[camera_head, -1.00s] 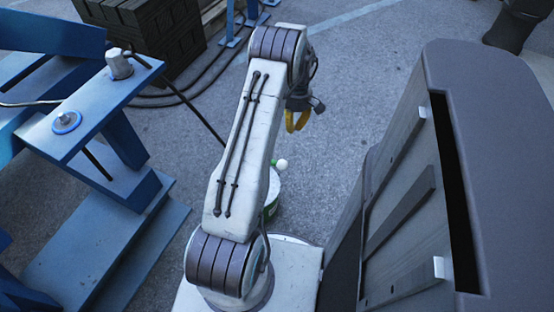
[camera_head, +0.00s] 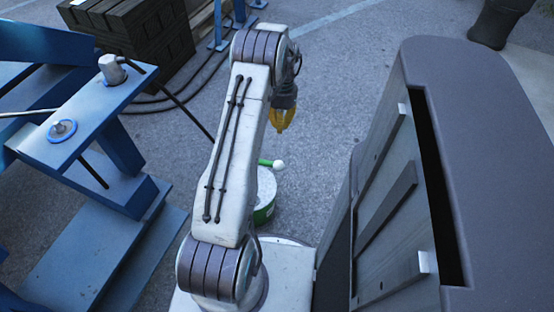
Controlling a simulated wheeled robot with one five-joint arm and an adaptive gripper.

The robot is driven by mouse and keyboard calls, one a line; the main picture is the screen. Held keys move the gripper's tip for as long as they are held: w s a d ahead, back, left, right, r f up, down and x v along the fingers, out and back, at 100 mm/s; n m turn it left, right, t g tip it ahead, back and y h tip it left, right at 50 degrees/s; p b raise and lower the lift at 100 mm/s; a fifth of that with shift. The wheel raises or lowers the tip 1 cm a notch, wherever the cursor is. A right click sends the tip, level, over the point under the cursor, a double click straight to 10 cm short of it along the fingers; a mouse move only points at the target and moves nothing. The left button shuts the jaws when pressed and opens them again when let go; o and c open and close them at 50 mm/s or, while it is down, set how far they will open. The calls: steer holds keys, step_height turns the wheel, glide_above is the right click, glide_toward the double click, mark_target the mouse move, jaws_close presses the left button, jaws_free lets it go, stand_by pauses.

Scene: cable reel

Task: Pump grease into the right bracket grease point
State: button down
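My gripper (camera_head: 282,126) has yellow fingers and hangs pointing down at the end of my arm. It is in the air, above and beyond a white and green bucket (camera_head: 265,207) in the picture. The fingers look close together, but the gap between them is unclear, and I see nothing held. A green handle with a white knob (camera_head: 278,165) shows at the top of the bucket, partly hidden by my arm. On the left is a blue steel bracket (camera_head: 85,115). It carries a blue-ringed round fitting (camera_head: 62,130) and a grey cylinder (camera_head: 112,70). I cannot tell which is the grease point.
Dark stacked blocks (camera_head: 135,40) stand at the back left with black cables (camera_head: 175,100) on the ground. A thin dark rod runs from the bracket towards my arm. Open asphalt (camera_head: 350,75) lies to the right of the gripper.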

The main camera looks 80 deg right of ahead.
mark_target(278, 164)
steer(key=shift+a+m, duration=0.2)
steer(key=shift+m, duration=3.65)
steer(key=shift+a+m, duration=0.15)
steer(key=shift+m, duration=3.7)
steer(key=a+f+b, duration=0.1)
steer(key=f+b, duration=0.1)
steer(key=f, duration=0.2)
steer(key=f+b, duration=0.3)
steer(key=f, duration=0.2)
steer(key=a+f+b, duration=0.1)
steer(key=f+b, duration=0.2)
steer(key=f, duration=0.1)
steer(key=shift+w+a+f, duration=0.1)
steer(key=shift+a+f, duration=0.2)
steer(key=shift+a, duration=0.05)
